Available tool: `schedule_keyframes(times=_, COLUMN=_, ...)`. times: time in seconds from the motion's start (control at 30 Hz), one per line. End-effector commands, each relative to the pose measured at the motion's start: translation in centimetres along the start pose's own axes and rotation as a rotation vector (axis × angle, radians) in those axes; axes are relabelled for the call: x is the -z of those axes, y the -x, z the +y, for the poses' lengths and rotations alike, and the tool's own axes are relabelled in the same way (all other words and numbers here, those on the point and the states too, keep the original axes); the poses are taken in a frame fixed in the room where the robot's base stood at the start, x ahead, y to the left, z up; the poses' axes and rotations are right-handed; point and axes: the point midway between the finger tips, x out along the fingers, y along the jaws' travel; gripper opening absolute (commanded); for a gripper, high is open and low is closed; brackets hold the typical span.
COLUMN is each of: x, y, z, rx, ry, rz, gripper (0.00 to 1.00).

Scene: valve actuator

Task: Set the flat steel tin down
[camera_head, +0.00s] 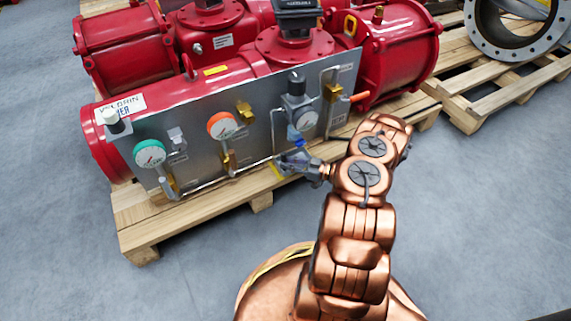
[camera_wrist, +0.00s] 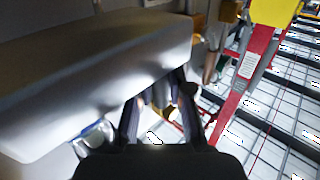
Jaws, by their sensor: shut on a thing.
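My gripper (camera_head: 296,161) is at the lower edge of the grey metal panel (camera_head: 255,135), right of its middle. In the wrist view my gripper (camera_wrist: 160,98) has its two dark fingers a little apart. They are shut on a small grey and brass-toned thing (camera_wrist: 163,92), largely hidden and blurred. I cannot tell from its look whether this is the flat steel tin. No flat tin shows clearly elsewhere. A large pale grey shape (camera_wrist: 100,75) fills the left of the wrist view, close to the fingers.
The panel carries a green-rimmed gauge (camera_head: 149,153), an orange-rimmed gauge (camera_head: 222,125), a regulator with a gauge (camera_head: 307,121) and thin pipes. Red actuators (camera_head: 396,50) stand behind it on a wooden pallet (camera_head: 140,225). The grey floor (camera_head: 480,220) at right is clear.

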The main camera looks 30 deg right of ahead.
Motion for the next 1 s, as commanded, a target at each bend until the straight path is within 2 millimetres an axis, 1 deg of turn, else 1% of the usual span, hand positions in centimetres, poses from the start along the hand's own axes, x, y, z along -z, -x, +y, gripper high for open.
schedule_keyframes(times=0.03, x=-0.6, y=-0.5, z=0.8, rx=0.003, ry=0.003, rz=-0.001, gripper=0.0)
schedule_keyframes(times=0.2, x=-0.6, y=-1.5, z=2.9, rx=0.002, ry=0.002, rz=-0.002, gripper=0.0)
schedule_keyframes(times=0.47, x=-0.7, y=-2.3, z=4.2, rx=0.005, ry=0.002, rz=-0.001, gripper=0.0)
schedule_keyframes(times=0.6, x=-2.9, y=-2.2, z=4.1, rx=0.003, ry=-0.002, rz=-0.001, gripper=0.0)
schedule_keyframes(times=0.7, x=-3.9, y=-2.2, z=4.1, rx=0.004, ry=-0.001, rz=0.0, gripper=0.0)
schedule_keyframes(times=1.0, x=-3.9, y=-2.2, z=4.1, rx=0.004, ry=0.0, rz=0.0, gripper=0.0)
